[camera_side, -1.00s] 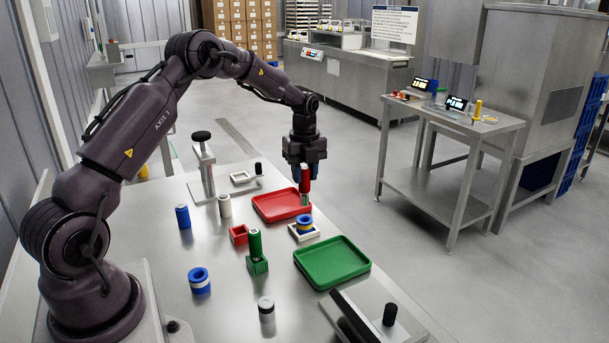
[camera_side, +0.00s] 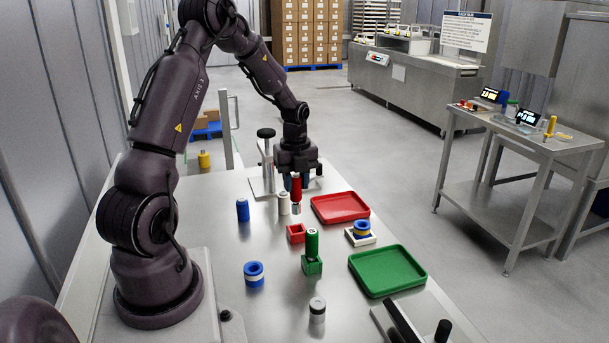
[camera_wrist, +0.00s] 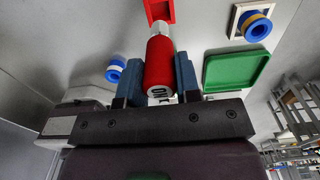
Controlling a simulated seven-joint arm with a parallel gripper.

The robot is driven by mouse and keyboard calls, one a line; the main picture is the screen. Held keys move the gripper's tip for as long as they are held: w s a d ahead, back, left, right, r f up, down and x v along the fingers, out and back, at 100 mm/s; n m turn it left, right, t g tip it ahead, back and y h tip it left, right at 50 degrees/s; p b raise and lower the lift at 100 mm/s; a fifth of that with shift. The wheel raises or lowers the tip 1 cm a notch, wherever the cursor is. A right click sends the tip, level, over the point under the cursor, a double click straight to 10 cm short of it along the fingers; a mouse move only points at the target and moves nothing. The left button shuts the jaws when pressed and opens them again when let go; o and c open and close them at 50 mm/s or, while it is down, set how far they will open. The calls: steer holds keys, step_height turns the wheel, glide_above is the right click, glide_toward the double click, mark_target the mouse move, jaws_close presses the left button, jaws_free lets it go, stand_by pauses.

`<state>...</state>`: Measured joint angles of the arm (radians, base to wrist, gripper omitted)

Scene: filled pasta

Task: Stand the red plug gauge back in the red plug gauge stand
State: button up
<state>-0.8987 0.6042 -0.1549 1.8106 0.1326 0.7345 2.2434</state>
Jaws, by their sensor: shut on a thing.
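The red plug gauge (camera_side: 296,188) hangs upright in my gripper (camera_side: 296,181), metal end down; it also shows in the wrist view (camera_wrist: 158,65), between two blue fingers. My gripper is shut on its red handle. The red plug gauge stand (camera_side: 296,234) is a small open red block on the table. In the side view the gauge's metal tip is just above the stand in the picture, apart from it. In the wrist view the stand (camera_wrist: 158,10) shows beyond the tip. I cannot tell the exact height gap.
A green gauge in its green stand (camera_side: 312,264) is close to the red stand. Blue (camera_side: 243,210) and grey (camera_side: 284,203) cylinders stand nearby. A red tray (camera_side: 340,208), stacked rings (camera_side: 362,231) and a green tray (camera_side: 388,271) lie to the right. A blue ring (camera_side: 254,273) is nearer the camera.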

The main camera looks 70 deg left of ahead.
mark_target(296, 203)
steer(key=shift+f, duration=0.1)
steer(key=shift+f, duration=1.7)
steer(key=shift+f, duration=1.9)
steer(key=o, duration=1.1)
steer(key=shift+r, duration=0.1)
